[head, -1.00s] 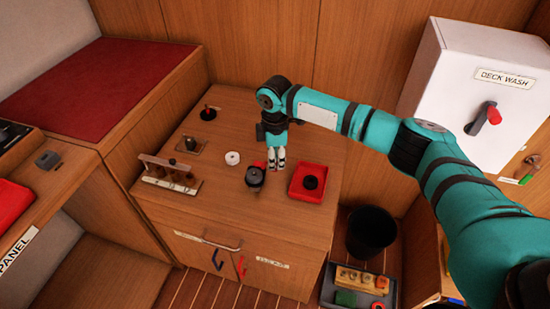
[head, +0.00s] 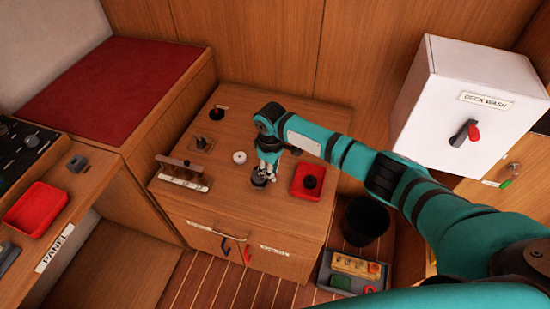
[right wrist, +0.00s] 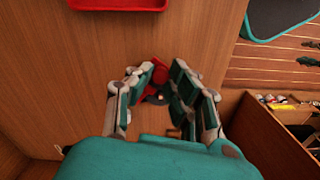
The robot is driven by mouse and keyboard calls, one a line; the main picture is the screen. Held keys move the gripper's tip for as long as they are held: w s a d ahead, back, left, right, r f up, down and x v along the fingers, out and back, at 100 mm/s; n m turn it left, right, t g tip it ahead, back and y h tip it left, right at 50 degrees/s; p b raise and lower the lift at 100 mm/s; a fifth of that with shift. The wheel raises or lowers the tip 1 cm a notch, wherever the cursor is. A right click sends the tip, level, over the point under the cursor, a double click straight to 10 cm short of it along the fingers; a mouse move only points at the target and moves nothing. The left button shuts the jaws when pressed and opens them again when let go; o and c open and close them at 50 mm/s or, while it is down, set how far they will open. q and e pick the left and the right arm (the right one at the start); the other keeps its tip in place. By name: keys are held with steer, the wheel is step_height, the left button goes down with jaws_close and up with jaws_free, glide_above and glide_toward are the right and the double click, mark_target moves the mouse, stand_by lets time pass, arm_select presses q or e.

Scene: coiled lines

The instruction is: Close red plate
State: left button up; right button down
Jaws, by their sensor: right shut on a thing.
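The red plate (right wrist: 158,72) shows in the right wrist view as a small red piece beside a dark round base, between my fingers. In the head view only the dark round base (head: 259,181) shows on the wooden counter top, below my fingers. My right gripper (head: 266,172) reaches down onto it from above and is shut on it; the fingers (right wrist: 165,105) also show in the right wrist view. The fingers hide most of the red piece, so I cannot tell its exact angle. My left gripper is out of view.
A red tray (head: 300,193) holding a black ring stands just right of my gripper. A white round piece (head: 240,157) and a wooden rack (head: 182,175) stand left. A white DECK WASH box (head: 478,70) is at the right. A dark bin (head: 364,221) stands below the counter.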

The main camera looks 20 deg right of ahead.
steer(key=a+m+p, duration=0.2)
steer(key=m+p, duration=0.1)
steer(key=shift+s+r+m, duration=0.2)
steer(key=shift+m, duration=0.1)
steer(key=shift+a+m+p, duration=0.4)
steer(key=shift+m+p, duration=0.05)
steer(key=shift+m, duration=0.45)
steer(key=shift+w+a+f+m+p, duration=0.1)
steer(key=shift+w+a+m+p, duration=0.1)
steer(key=shift+m, duration=0.3)
steer(key=shift+w+a+f+m+p, duration=0.1)
steer(key=shift+a+m, duration=0.1)
steer(key=shift+m, duration=0.3)
steer(key=c, duration=1.2)
jaws_free()
steer(key=shift+s, duration=0.1)
step_height(320, 180, up, 12)
